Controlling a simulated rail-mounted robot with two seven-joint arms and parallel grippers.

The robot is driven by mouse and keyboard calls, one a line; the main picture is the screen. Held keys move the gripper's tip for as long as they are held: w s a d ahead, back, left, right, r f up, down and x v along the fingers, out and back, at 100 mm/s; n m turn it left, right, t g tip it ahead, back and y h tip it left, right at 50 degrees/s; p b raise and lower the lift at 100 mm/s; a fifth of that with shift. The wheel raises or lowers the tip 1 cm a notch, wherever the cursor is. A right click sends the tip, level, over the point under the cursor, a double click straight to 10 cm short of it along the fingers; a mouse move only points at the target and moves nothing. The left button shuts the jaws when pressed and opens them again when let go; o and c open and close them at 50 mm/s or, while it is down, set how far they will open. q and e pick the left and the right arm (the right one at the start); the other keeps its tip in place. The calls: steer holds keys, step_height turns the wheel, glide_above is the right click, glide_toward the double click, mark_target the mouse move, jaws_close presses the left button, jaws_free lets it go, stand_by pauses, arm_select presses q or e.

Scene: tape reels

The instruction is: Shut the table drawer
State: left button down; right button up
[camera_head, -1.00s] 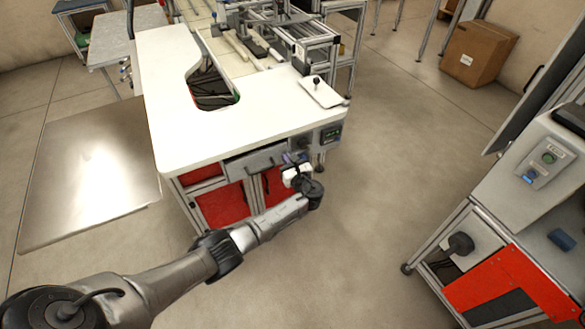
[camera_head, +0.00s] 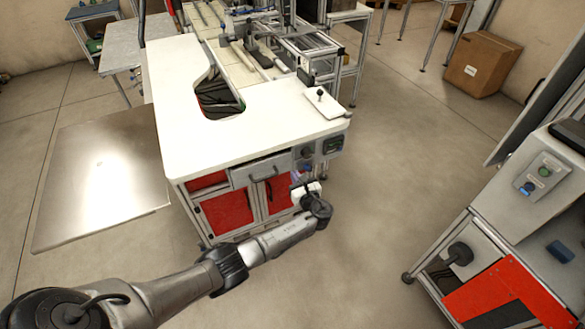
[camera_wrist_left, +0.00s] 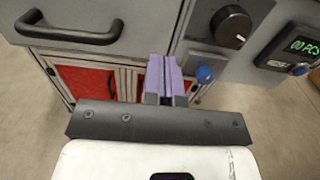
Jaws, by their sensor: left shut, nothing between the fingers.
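The table drawer (camera_head: 242,180) is a grey front with a dark bar handle, under the white tabletop (camera_head: 230,140). Its front stands a little out from the table body. In the left wrist view the drawer front (camera_wrist_left: 135,32) and its black handle (camera_wrist_left: 72,32) fill the upper left. My left gripper (camera_head: 299,174) is just right of and below the drawer front, near the control panel. Its purple fingers (camera_wrist_left: 166,76) are shut and empty, apart from the handle. Whether they touch the table front cannot be told. My right gripper is not in view.
A control panel with a black knob (camera_wrist_left: 231,26) and a green display (camera_wrist_left: 298,48) is right of the drawer. Red cabinet doors (camera_head: 228,211) are below. A machine with a red panel (camera_head: 500,290) stands at right. The floor between is clear.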

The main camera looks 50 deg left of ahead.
arm_select(q)
steer(key=p+v, duration=0.1)
steer(key=v, duration=0.8)
steer(key=shift+d, duration=0.2)
